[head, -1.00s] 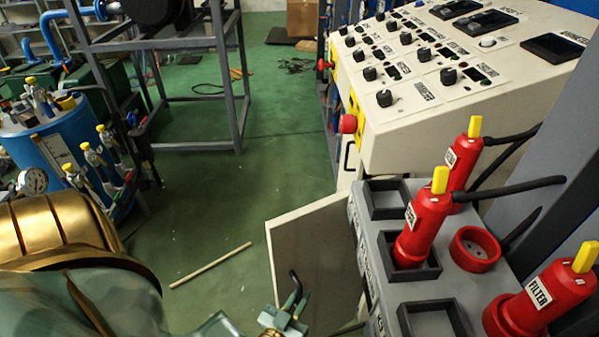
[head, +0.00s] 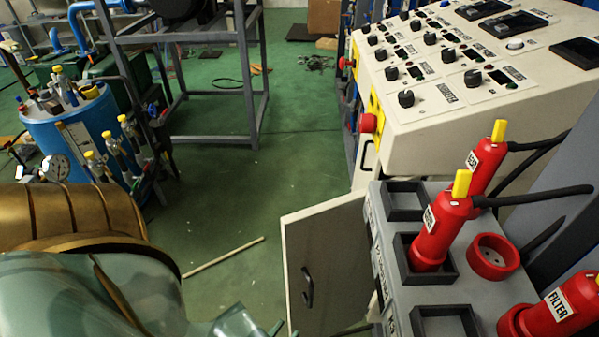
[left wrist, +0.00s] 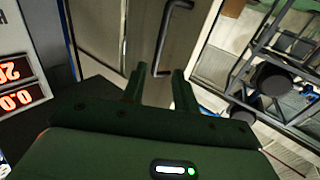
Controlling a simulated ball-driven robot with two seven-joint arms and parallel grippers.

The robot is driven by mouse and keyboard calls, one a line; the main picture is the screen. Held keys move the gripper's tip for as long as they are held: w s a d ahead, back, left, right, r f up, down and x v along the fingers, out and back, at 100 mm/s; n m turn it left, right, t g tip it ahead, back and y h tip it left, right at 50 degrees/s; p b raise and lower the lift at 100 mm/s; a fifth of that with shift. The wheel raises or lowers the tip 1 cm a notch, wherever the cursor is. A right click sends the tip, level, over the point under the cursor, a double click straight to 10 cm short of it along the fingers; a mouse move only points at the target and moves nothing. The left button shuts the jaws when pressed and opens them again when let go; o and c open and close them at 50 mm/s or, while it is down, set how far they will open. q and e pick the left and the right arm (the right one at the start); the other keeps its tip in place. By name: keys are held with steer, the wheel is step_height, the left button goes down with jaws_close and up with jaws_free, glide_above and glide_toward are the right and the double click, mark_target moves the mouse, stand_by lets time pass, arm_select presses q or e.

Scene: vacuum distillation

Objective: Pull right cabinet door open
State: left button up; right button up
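The near cream cabinet door (head: 318,270) stands swung out from under the grey panel in the head view. Its black bar handle (head: 308,288) is on the face toward me. In the left wrist view the handle (left wrist: 174,38) is just beyond my left gripper (left wrist: 158,80). The gripper's two green fingers are apart with nothing between them, and the handle is in front of their tips. In the head view my left gripper (head: 274,328) is mostly cut off by the bottom edge. My right gripper is not in view.
Red plugs (head: 437,235) stand on the grey panel (head: 400,225) above the door. A sloped control console (head: 440,130) is behind it, with another black handle (head: 367,152) below. A wooden stick (head: 225,257) lies on the green floor. A blue barrel (head: 75,135) stands at left.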

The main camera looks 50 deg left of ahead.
arm_select(q)
steer(key=v, duration=0.4)
steer(key=shift+s+d, duration=0.1)
steer(key=shift+s, duration=0.15)
